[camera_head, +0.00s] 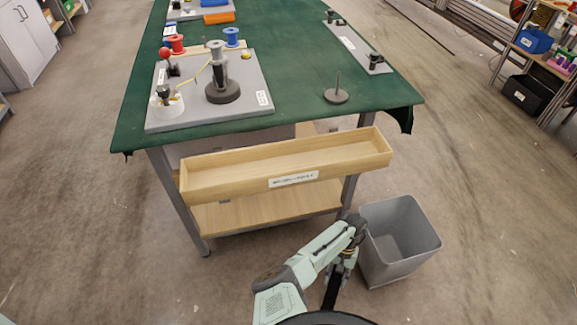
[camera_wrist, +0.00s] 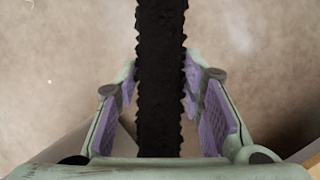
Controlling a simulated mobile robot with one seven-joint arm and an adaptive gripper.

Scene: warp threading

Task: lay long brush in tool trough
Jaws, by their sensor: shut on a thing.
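The long brush (camera_wrist: 160,60) is dark and bristly, and it runs up the middle of the wrist view between the purple pads of my gripper (camera_wrist: 162,88). My gripper is shut on it. In the head view my gripper (camera_head: 343,262) points down beside the grey bin, and the dark brush (camera_head: 332,291) shows below it. The tool trough (camera_head: 243,185) is a long, shallow, pale wood tray with a white label, fixed at the front of the green table. Its visible floor is bare. My gripper is in front of it and to its lower right, apart from it.
A grey open bin (camera_head: 400,240) stands on the floor right next to my gripper. The green table (camera_head: 300,65) carries a grey board (camera_head: 245,75) with spools and posts, and a round base with a pin (camera_head: 336,95). A wooden shelf (camera_head: 265,210) lies under the trough. Floor at left is clear.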

